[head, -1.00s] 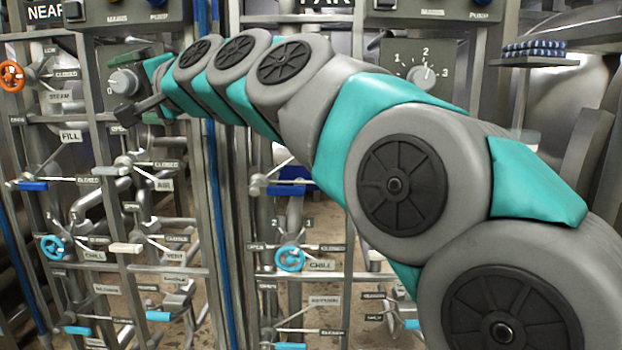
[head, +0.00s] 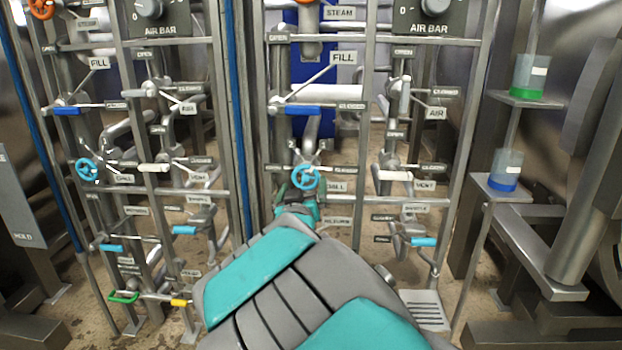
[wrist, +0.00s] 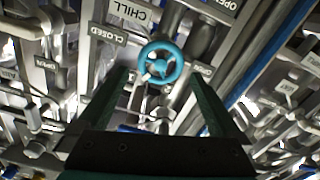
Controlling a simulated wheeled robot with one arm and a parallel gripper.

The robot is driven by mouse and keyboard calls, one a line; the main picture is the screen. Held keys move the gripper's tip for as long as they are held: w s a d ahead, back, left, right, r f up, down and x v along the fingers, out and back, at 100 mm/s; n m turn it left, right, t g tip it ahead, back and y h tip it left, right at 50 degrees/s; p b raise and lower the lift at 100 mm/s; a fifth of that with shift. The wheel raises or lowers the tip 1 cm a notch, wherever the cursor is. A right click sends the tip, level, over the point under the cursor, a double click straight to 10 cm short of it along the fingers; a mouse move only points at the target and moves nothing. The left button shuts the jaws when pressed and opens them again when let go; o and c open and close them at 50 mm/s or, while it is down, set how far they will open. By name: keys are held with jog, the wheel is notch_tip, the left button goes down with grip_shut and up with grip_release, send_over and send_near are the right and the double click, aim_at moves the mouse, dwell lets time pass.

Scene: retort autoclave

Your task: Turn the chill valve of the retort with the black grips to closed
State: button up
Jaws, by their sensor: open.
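A light blue chill handwheel (head: 305,177) is on the right-hand pipe panel, beside a CHILL label (head: 336,187). It also shows in the wrist view (wrist: 161,64), where the CHILL (wrist: 128,12) and CLOSED (wrist: 107,34) labels appear turned over. My gripper (wrist: 160,82) is open and empty. Its two fingers point toward this wheel, which appears between and just beyond the fingertips. I cannot tell whether they touch it. In the head view my gripper (head: 297,200) is just below the wheel, partly hidden by my arm. A second light blue wheel (head: 87,169) is on the left-hand panel. No black grips are clear.
Blue fill levers (head: 302,108) sit above the chill wheels on both panels. A white vent lever (head: 395,176) is to the right. Upright posts (head: 364,120) and pipes crowd the space around the wheel. Jars stand on small shelves (head: 503,188) at the right.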

aim_at(306, 178)
jog(key=shift+w, duration=3.2)
jog(key=shift+c, duration=0.2)
jog(key=c, duration=1.1)
jog(key=m+b, duration=0.1)
jog(key=m, duration=0.2)
jog(key=m+b, duration=0.2)
jog(key=m, duration=0.1)
jog(key=shift+d+f+m, duration=0.1)
jog(key=shift+f+m, duration=0.1)
jog(key=shift+m, duration=0.1)
jog(key=m+b, duration=0.2)
jog(key=m, duration=0.3)
jog(key=shift+d+r+b, duration=0.1)
jog(key=shift+b, duration=0.3)
jog(key=shift+m, duration=0.3)
jog(key=o, duration=1.1)
jog(key=shift+r, duration=0.1)
